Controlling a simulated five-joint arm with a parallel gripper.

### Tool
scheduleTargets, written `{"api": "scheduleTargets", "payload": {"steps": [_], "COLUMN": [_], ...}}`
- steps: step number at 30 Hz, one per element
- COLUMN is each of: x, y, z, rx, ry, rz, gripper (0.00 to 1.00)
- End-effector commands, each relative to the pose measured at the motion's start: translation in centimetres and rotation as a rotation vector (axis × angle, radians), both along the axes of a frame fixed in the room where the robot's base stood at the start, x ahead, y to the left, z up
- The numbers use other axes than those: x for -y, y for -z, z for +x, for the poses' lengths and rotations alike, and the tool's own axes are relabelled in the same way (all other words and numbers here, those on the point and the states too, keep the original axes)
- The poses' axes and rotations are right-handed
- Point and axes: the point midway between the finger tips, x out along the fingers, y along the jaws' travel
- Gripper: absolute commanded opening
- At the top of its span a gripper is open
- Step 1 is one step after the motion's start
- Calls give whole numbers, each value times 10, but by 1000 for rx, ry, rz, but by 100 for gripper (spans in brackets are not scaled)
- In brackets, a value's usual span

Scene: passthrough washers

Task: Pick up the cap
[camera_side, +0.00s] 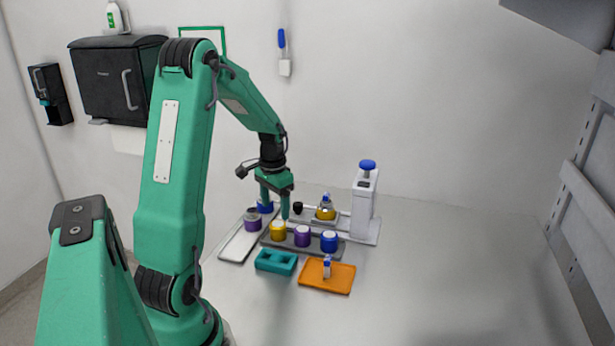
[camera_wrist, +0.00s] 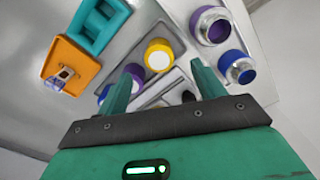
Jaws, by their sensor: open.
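Which piece is the cap is not certain. Round pieces with pale tops stand in a row on a grey tray (camera_side: 340,252): a yellow one (camera_side: 278,230), a purple one (camera_side: 302,237) and a blue one (camera_side: 329,241). A small black round piece (camera_side: 297,208) sits behind them. My gripper (camera_side: 275,210) points down, open, above the left end of the row. In the wrist view my gripper (camera_wrist: 163,78) has its fingers apart with nothing held; the yellow piece (camera_wrist: 158,55) shows beyond and between the fingertips.
A white tray (camera_side: 236,246) at left holds purple (camera_side: 253,222) and blue (camera_side: 265,207) metal-topped pieces. A teal block (camera_side: 276,262) and an orange tray (camera_side: 327,281) with a small bottle lie in front. A tall white device (camera_side: 364,205) stands behind right. The table's right is clear.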

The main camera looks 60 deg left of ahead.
Motion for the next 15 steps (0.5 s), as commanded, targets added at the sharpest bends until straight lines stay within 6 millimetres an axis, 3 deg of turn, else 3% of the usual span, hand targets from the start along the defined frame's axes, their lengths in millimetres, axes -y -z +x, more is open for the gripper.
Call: {"api": "scheduleTargets", "payload": {"steps": [9,15], "x": [1,1], "y": [23,26], "z": [0,0], "rx": [-2,-1], "ry": [0,0], "rz": [-3,0], "gripper": [68,68]}}
